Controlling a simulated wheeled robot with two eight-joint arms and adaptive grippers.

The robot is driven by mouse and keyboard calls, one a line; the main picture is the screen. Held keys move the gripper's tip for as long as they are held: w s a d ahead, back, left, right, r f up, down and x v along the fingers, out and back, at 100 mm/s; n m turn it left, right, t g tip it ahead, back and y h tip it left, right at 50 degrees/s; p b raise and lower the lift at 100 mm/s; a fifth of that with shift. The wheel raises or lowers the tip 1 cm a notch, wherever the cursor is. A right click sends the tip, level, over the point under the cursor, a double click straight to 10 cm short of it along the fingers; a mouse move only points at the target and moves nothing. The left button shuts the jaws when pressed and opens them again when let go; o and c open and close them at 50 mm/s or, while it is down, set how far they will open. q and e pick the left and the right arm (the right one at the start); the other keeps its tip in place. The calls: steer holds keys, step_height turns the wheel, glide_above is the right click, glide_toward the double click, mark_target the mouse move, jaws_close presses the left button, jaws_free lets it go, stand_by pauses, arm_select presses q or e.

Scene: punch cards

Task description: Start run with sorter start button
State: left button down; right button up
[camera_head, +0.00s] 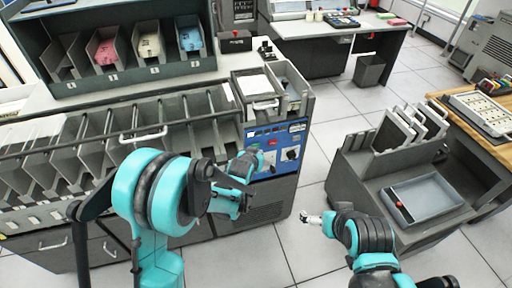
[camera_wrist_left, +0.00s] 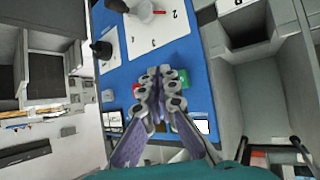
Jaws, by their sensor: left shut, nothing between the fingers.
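The sorter's blue control panel (camera_head: 297,138) is on the front of the machine, in the middle of the head view. It fills the middle of the left wrist view (camera_wrist_left: 118,75). My left gripper (camera_head: 253,158) is shut and empty in front of the panel's left part. In the left wrist view its closed fingertips (camera_wrist_left: 160,76) point at the panel; I cannot tell whether they touch it. A green button (camera_wrist_left: 184,76) shows partly behind the fingers on the right, and a red one (camera_wrist_left: 136,90) on the left. My right gripper (camera_head: 312,217) is over the floor, too small to judge.
A row of sorter pockets (camera_head: 90,150) runs along the left. An open grey bin (camera_head: 290,85) sits above the panel. A grey cart (camera_head: 365,185) with a tray (camera_head: 430,195) stands at the right. Tiled floor is clear between the machine and the cart.

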arm_select(q)
steer(key=shift+w, duration=0.1)
steer(key=shift+w+a, duration=0.15)
steer(key=shift+w, duration=0.15)
